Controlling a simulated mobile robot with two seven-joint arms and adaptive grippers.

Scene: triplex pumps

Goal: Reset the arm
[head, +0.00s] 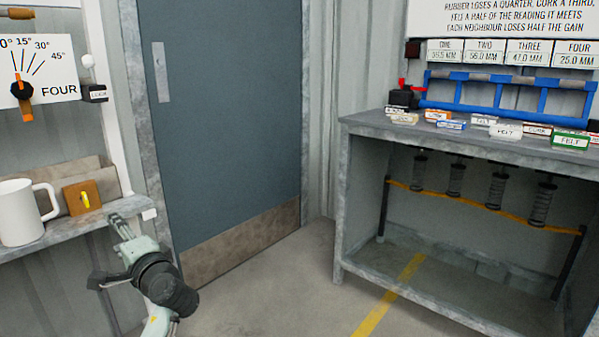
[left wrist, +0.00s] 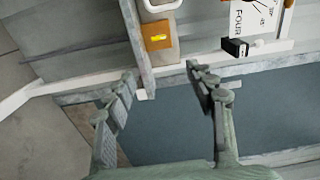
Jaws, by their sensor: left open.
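My left arm comes in at the lower left of the head view. Its left gripper (head: 120,226) is near the right end of a grey shelf, in front of the blue door. In the left wrist view the left gripper (left wrist: 160,72) has its two grey-green fingers spread wide, with nothing held between them. The shelf end and a small white block (left wrist: 142,94) show beyond and between the fingers. I cannot tell whether a finger touches the shelf. My right gripper is in neither view.
The shelf (head: 72,241) holds a white mug (head: 20,212) and an orange-brown block (head: 82,197) with a yellow piece. Above is a dial with an orange pointer (head: 23,95). A grey bench (head: 440,143) with labelled blocks stands right. The floor (head: 300,285) between is clear.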

